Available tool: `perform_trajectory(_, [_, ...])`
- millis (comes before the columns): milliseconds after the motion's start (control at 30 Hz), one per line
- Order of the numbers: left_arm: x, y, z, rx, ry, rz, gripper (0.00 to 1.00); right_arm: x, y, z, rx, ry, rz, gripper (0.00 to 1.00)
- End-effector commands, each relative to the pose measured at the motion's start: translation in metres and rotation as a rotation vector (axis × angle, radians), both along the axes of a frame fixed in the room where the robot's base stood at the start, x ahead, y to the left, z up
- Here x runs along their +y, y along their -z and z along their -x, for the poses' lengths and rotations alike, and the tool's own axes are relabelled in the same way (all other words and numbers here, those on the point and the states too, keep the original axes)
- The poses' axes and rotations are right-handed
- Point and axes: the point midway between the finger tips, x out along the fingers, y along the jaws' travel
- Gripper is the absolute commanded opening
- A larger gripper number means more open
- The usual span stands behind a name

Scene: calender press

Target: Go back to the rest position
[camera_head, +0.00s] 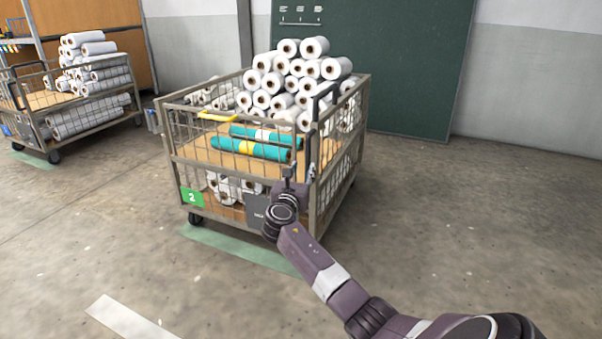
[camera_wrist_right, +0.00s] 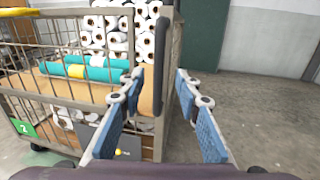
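My right gripper (camera_head: 302,172) is at the near right corner of the cart (camera_head: 328,205), by the black upright handle (camera_head: 314,108). In the right wrist view, the right gripper (camera_wrist_right: 160,85) has its two blue-padded fingers spread apart. The black handle (camera_wrist_right: 162,60) shows in the gap between them, apart from the right finger. I cannot tell whether it lies between the fingertips or just beyond them. The gripper holds nothing that I can see. My left gripper is not in view.
The cart carries stacked white rolls (camera_head: 290,68), two teal rolls (camera_head: 250,149) and a green "2" sign (camera_head: 192,197). A second loaded cart (camera_head: 75,122) stands at the left. A dark green panel (camera_head: 410,70) is behind. The floor (camera_head: 480,210) at the right is clear.

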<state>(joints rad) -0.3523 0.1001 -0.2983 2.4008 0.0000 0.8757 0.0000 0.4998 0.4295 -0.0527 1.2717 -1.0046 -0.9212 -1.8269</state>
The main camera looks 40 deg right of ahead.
Motion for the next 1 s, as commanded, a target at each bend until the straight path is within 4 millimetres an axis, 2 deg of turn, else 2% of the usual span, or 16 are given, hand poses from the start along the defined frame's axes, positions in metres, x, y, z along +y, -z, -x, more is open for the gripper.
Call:
perform_trajectory(233, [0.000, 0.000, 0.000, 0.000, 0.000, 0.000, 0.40, 0.013, 0.000, 0.009, 0.000, -0.001, -0.001, 0.31])
perform_trajectory(833, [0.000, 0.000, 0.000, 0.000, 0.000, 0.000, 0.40, 0.014, 0.001, 0.008, -0.003, -0.006, -0.004, 0.31])
perform_trajectory(933, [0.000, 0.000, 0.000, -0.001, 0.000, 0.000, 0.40, 0.031, 0.006, 0.000, -0.040, -0.063, -0.039, 0.31])
perform_trajectory(1000, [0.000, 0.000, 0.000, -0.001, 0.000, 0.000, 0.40, 0.057, 0.014, -0.011, -0.101, -0.155, -0.099, 0.31])
